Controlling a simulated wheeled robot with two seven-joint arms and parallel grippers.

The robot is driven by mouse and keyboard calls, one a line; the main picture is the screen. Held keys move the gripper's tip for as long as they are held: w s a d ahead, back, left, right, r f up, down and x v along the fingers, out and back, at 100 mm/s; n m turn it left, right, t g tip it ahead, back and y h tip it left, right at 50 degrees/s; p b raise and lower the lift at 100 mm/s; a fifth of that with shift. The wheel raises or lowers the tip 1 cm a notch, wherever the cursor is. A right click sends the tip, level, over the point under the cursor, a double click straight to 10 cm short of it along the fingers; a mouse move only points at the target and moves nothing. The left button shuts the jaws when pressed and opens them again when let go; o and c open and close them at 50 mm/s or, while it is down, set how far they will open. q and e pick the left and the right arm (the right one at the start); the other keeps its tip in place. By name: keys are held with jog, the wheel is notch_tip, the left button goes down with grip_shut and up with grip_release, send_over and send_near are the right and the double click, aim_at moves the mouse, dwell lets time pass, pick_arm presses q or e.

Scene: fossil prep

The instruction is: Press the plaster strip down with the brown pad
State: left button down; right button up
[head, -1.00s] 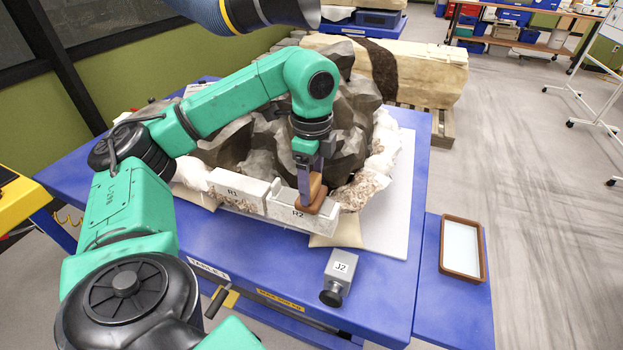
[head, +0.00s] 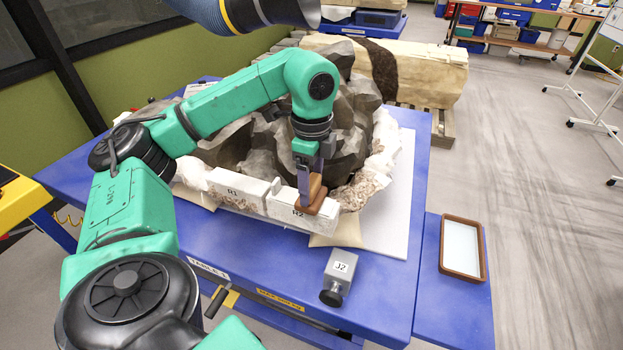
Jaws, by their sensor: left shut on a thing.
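My left gripper (head: 311,184) points down and is shut on the brown pad (head: 322,206). The pad sits at the top right part of the white plaster block marked R2 (head: 288,209) and appears to touch it. A second white block, marked R1 (head: 238,191), stands end to end with it on the left. Both lie along the front of the large grey rock (head: 245,140). I cannot tell a separate plaster strip from the blocks; the gripper and pad hide part of R2. My right gripper is not in view.
The rock rests on a white board (head: 396,220) on the blue table (head: 270,262). A grey device marked J2 (head: 339,272) stands near the front edge. A brown-rimmed tray (head: 462,248) lies on the side shelf at right. A dark hose (head: 245,12) hangs above.

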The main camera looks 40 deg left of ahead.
pick_arm(q)
notch_tip(320, 180, up, 7)
jog(key=p, duration=0.5)
jog(key=shift+p, duration=0.35)
jog(key=shift+f, duration=0.1)
